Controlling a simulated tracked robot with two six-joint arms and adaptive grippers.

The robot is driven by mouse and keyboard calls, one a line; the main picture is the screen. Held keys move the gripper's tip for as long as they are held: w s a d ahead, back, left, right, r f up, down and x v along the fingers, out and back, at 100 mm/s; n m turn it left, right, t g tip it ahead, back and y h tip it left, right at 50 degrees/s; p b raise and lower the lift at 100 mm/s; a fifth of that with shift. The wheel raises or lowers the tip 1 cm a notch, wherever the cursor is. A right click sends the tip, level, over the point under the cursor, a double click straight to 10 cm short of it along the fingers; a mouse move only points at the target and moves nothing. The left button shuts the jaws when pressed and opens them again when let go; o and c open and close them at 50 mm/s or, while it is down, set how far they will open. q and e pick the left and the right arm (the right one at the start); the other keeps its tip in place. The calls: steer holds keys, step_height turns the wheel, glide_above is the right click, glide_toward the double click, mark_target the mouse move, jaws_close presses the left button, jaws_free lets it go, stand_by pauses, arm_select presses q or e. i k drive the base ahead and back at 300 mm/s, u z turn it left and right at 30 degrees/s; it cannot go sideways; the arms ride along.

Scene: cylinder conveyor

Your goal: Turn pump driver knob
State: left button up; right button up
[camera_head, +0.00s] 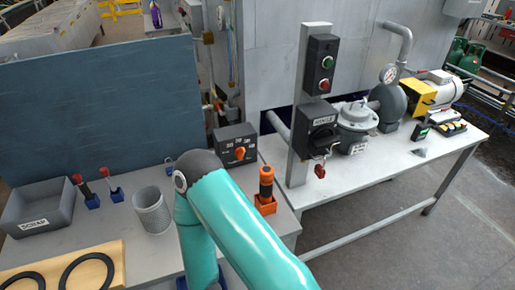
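A dark control box (236,146) with an orange knob (239,153) on its front stands at the back of the left workbench. A larger black rotary switch (322,136) is on the grey post (299,110), below a box with a green and a red button (323,63). I cannot tell from the labels which one is the pump driver. One of my teal arms crosses the lower middle, its dark joint just in front of the orange-knob box and left of it. Neither gripper shows in this view.
The left bench holds a grey bin (40,208), red-handled tools in blue holders (92,199), a mesh cup (152,212), black rings on a wooden board (88,275) and an orange-handled tool (266,183). The right bench (400,160) carries a pump (357,117) and a gauge (389,75).

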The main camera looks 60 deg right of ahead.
mark_target(239, 152)
steer(key=z, duration=0.1)
steer(key=k, duration=1.1)
steer(key=z, duration=1.3)
steer(key=i, duration=1.1)
steer(key=u, duration=0.05)
